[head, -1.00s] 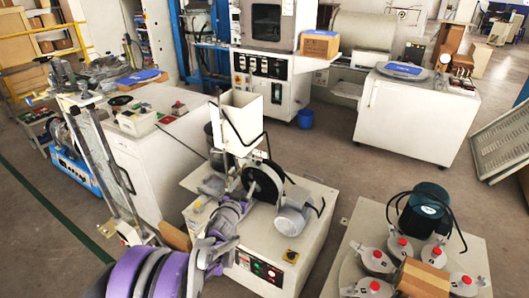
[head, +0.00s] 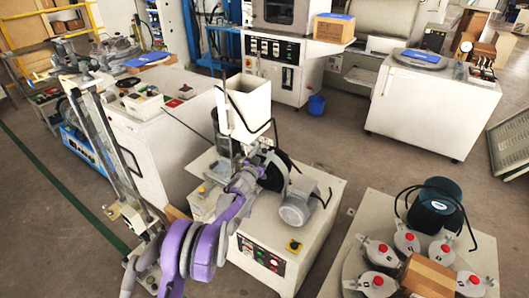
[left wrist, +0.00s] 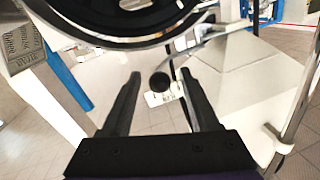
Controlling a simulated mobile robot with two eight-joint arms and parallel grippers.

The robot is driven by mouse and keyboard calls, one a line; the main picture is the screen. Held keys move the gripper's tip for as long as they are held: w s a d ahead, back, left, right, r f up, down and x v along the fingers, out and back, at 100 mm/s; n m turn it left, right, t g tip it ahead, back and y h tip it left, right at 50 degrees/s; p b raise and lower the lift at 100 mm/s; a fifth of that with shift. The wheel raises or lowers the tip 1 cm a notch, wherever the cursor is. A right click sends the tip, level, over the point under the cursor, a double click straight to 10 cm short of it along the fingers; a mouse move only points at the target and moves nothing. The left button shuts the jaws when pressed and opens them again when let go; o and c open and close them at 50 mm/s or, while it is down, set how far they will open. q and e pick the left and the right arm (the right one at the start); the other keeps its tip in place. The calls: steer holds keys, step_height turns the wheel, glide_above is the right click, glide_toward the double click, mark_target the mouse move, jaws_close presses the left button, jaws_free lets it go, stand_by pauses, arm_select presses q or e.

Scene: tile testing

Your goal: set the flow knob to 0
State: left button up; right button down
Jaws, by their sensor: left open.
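A small dark round knob (left wrist: 159,82) shows in the left wrist view, with a thin pale rod near it; I take it to be the flow knob. My left gripper (left wrist: 161,75) is open, and the knob appears between its two black fingers, near their tips. I cannot tell how far beyond the tips it is, and no contact shows. In the head view my left gripper (head: 262,150) is just below the white hopper (head: 245,105) of the machine, in front of the dark wheel (head: 276,172). The knob and its setting cannot be made out there. My right gripper is not in view.
A large black-rimmed wheel (left wrist: 110,22) crosses the top of the left wrist view, close to the fingers. A grey motor (head: 298,205) sits right of my arm on the machine. A metal frame (head: 100,150) stands at left. Floor is free behind the machine.

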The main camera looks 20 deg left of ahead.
arm_select(q)
steer(key=shift+w, duration=0.3)
jaws_close()
stand_by(1.3)
